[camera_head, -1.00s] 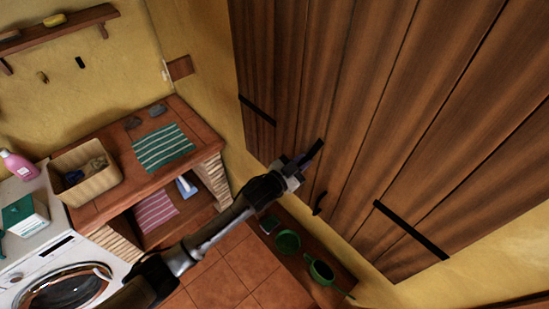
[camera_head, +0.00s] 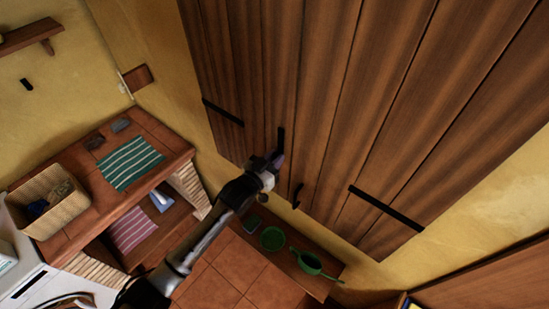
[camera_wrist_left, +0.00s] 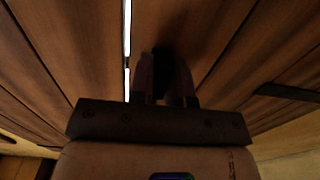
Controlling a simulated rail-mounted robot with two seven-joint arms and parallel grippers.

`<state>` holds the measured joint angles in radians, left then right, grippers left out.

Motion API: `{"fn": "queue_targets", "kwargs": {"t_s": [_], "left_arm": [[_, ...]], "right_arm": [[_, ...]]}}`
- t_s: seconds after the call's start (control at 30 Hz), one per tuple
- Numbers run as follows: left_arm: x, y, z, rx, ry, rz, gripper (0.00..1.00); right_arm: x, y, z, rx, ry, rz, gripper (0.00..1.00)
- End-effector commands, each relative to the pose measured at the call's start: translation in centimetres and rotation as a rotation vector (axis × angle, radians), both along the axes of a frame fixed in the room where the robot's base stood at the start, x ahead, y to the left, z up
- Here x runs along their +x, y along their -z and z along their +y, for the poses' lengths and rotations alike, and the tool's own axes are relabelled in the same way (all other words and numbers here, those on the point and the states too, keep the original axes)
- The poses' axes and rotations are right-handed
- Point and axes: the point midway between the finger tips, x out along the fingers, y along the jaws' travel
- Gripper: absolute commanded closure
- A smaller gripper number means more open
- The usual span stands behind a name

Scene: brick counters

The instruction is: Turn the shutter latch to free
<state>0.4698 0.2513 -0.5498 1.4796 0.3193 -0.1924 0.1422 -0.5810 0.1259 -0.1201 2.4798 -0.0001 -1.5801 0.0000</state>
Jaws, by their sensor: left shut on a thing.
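The wooden shutters (camera_head: 330,110) fill the upper right of the head view. The black shutter latch (camera_head: 281,140) stands nearly upright in the picture, roughly along the planks. My left gripper (camera_head: 276,162) is shut on the lower part of the latch, and its fingers hide that part. In the left wrist view the gripper (camera_wrist_left: 166,85) has the dark latch (camera_wrist_left: 165,62) between its fingers. A bright gap between the shutters (camera_wrist_left: 127,40) runs just left of the fingers. My right gripper is not in view.
Black straps (camera_head: 386,208) cross the shutters, and a small black handle (camera_head: 297,196) sits right of the gripper. Below are a ledge with a green pan (camera_head: 311,262) and green bowl (camera_head: 271,239). A brick counter (camera_head: 60,240) with a basket (camera_head: 50,203) stands left.

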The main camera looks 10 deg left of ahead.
Motion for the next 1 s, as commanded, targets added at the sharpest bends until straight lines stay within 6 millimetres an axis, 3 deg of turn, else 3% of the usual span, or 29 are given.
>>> {"fn": "queue_targets", "kwargs": {"t_s": [0.17, 0.2, 0.43, 0.77, 1.0], "left_arm": [[0.0, 0.2, 0.0, 0.001, -0.001, 0.005, 1.0], [0.0, 0.2, 0.0, 0.001, -0.001, 0.005, 0.8], [0.0, 0.1, 0.0, 0.001, 0.0, 0.003, 0.58], [-0.4, 0.2, 0.2, 0.0, 0.0, 0.001, 0.57], [-3.3, 0.4, 1.7, 0.001, 0.0, 0.002, 0.57]], "right_arm": [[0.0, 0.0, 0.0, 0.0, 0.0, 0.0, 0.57], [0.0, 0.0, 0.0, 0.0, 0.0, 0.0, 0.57], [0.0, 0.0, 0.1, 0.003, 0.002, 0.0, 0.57], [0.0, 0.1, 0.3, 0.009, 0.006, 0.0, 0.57], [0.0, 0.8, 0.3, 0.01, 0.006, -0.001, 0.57]]}}
